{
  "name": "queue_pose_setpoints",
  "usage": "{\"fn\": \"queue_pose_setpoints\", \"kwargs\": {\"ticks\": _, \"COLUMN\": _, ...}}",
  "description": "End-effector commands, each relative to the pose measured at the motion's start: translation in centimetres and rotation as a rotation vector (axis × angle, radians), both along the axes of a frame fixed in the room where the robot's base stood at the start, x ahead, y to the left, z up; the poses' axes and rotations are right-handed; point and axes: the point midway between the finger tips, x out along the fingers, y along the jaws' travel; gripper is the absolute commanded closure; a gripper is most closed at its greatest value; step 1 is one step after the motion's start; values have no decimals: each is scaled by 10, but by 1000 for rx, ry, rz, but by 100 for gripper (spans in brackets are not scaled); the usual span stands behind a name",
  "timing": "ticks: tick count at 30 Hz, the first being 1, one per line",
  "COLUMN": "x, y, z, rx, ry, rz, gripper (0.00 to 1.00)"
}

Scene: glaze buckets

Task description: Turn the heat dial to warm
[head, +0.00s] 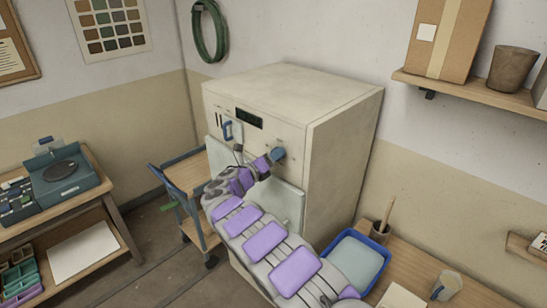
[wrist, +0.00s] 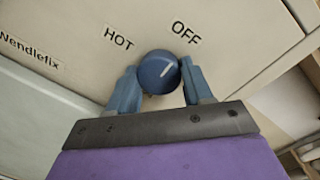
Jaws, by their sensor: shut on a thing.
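The blue round heat dial (wrist: 157,74) sits on the cream front of a large cabinet (head: 345,125). A HOT label (wrist: 118,38) is up and to the left of the dial. No warm label can be seen. My gripper (wrist: 158,70) is shut on the dial, with one blue finger on each side. In the head view my gripper (head: 271,159) reaches the upper right of the cabinet front, and the dial is hard to tell from the fingers.
A blue handle (head: 228,131) and a dark display (head: 249,118) are on the cabinet front. A wheeled cart (head: 190,172) stands to its left. A blue tray (head: 330,242) and a cup (head: 446,286) are on the bench at right.

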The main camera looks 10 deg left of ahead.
Motion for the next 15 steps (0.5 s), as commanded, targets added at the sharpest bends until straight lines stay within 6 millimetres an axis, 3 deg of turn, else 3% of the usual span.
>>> {"fn": "queue_pose_setpoints", "kwargs": {"ticks": 15, "x": -2, "y": 4, "z": -2, "rx": 196, "ry": -155, "rz": 7, "gripper": 80}}
